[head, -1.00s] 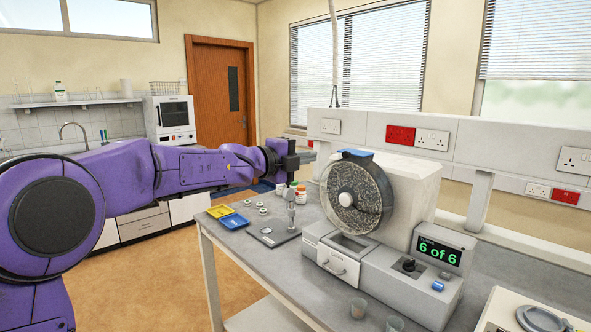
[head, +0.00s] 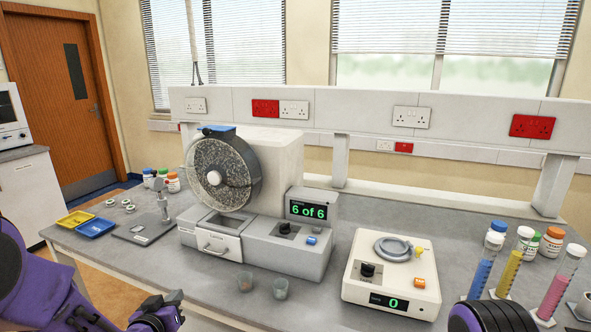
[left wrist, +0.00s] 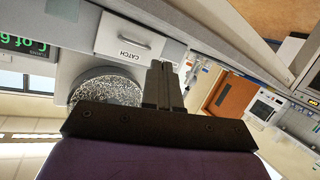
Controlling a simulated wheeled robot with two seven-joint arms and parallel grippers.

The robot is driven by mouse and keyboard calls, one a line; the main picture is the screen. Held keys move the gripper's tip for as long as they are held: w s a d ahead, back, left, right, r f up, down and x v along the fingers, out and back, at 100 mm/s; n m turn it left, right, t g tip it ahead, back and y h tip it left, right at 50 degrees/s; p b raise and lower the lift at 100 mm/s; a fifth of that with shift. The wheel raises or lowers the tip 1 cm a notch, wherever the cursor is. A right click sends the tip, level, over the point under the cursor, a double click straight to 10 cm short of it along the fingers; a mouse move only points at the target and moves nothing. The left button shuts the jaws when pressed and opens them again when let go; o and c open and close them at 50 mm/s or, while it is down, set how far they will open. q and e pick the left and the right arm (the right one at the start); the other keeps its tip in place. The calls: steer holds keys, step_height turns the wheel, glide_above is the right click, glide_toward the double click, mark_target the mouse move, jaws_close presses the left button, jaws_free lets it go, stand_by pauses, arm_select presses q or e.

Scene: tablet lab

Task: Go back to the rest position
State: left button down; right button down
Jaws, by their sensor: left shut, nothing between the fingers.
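My left arm enters the head view at the lower left, and its purple wrist (head: 155,312) is low at the bottom edge, in front of the bench. In the left wrist view my left gripper (left wrist: 163,76) has its two dark fingers together with nothing between them. The friability drum machine (head: 225,170) stands on the bench beyond it, its display reading "6 of 6". Its catch drawer (left wrist: 128,42) shows in the left wrist view, apart from the fingers. A dark ribbed part of my right arm shows at the lower right of the head view; the right gripper is out of sight.
Tubes of coloured tablets (head: 510,265) and bottles (head: 551,242) stand at the right.

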arm_select(q)
steer(key=s+a+f+n+g+y, duration=0.2)
steer(key=s+f+n+g+y, duration=0.3)
steer(key=s+f, duration=1.3)
steer(key=s+f+g, duration=0.3)
steer(key=s+f, duration=0.1)
steer(key=s, duration=0.5)
steer(key=s+f+g+h, duration=0.1)
steer(key=s+f+g, duration=0.2)
steer(key=s, duration=0.7)
step_height(320, 180, down, 2)
steer(key=shift+s+d+m+h, duration=0.2)
steer(key=shift+d+m+h, duration=0.1)
steer(key=shift+d+m, duration=0.15)
